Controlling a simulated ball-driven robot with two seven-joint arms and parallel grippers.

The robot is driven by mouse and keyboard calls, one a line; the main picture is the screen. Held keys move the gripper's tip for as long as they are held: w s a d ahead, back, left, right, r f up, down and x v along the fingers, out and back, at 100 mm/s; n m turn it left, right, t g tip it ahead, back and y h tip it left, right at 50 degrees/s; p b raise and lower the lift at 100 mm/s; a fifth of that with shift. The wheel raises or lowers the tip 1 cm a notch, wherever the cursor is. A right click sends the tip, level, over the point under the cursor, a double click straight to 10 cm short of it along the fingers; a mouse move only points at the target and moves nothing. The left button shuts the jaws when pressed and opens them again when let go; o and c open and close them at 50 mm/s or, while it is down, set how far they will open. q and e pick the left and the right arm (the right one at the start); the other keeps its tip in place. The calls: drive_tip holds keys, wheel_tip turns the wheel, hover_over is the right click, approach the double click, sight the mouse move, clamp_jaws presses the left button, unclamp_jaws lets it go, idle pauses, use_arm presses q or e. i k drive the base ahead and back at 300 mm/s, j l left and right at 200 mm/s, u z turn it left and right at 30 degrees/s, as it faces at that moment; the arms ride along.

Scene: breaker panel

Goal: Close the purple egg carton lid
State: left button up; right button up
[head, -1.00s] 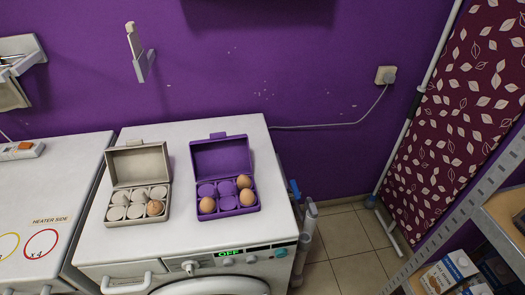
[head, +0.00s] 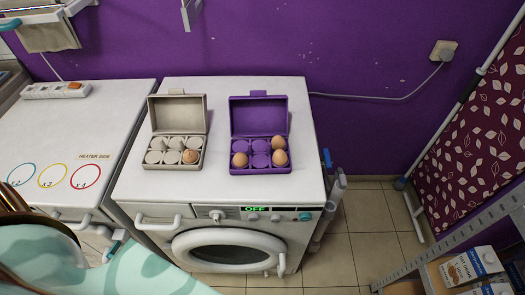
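The purple egg carton (head: 234,168) sits on the white washing machine top, right of its middle. Its purple lid (head: 258,115) stands open at the back, raised above the tray. Three brown eggs lie in the tray: one at front left (head: 240,160), one at front right (head: 280,158) and one at back right (head: 279,142). The other cups look empty. Neither of my grippers shows in the head view.
A beige egg carton (head: 177,112), also open, with one brown egg (head: 190,156), stands to the left on the washing machine (head: 215,188). A second white appliance (head: 75,130) is farther left. A teal patterned surface (head: 90,262) fills the lower left. Shelving with boxes (head: 475,262) is at lower right.

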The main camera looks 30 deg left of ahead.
sight(258, 114)
drive_tip(key=k+j+z, duration=0.15)
drive_tip(key=j+z, duration=0.15)
drive_tip(key=z, duration=0.15)
drive_tip(key=k+j+z, duration=0.25)
drive_tip(key=z, duration=0.15)
